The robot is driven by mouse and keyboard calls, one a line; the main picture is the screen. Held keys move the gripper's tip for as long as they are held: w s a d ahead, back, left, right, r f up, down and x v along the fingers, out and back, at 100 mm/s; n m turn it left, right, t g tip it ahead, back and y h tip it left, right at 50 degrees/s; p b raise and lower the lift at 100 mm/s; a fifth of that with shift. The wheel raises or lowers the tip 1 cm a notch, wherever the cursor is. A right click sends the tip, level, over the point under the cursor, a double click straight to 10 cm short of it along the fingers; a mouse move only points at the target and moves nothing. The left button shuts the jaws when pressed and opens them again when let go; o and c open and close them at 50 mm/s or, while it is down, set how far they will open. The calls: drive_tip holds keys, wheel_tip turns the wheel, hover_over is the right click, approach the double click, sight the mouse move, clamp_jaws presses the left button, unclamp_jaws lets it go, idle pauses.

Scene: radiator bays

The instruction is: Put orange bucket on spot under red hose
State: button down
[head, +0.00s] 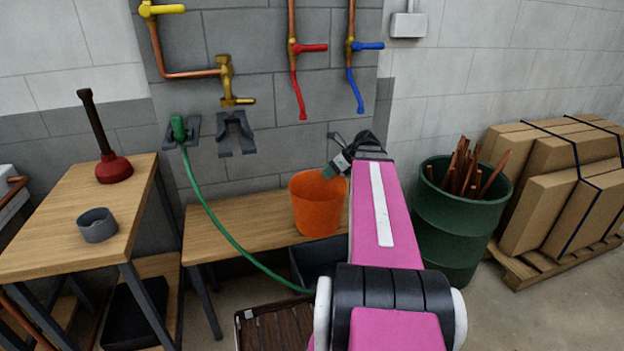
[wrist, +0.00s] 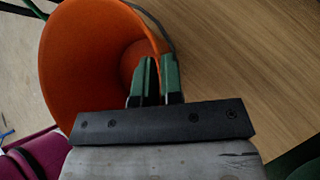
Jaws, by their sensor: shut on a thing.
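The orange bucket (head: 316,207) stands upright on, or just above, the wooden bench under the taps in the head view; I cannot tell whether its base touches. The red hose (head: 298,95) hangs from a red-handled tap on the wall, above and slightly left of the bucket. My gripper (head: 334,167) is at the bucket's upper right rim. In the wrist view my gripper (wrist: 158,82) has its green fingers closed on the rim of the bucket (wrist: 75,65), one inside and one outside. No marked spot shows under the hose; the bucket may cover it.
A blue hose (head: 355,90) hangs right of the red one. A green hose (head: 215,220) drapes across the bench (head: 225,220) at left. A green barrel (head: 455,225) with copper pieces stands right of my arm. A table (head: 60,205) with a plunger (head: 113,165) stands left.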

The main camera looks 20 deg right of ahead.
drive_tip(key=w+f, duration=0.1)
drive_tip(key=w, duration=0.7)
drive_tip(key=w+f, duration=0.2)
drive_tip(key=w, duration=0.6)
drive_tip(key=shift+w+f, duration=0.25)
drive_tip(key=shift+w, duration=0.15)
drive_tip(key=shift+f, duration=0.15)
drive_tip(key=c, duration=1.3)
unclamp_jaws()
drive_tip(key=shift+o, duration=0.2)
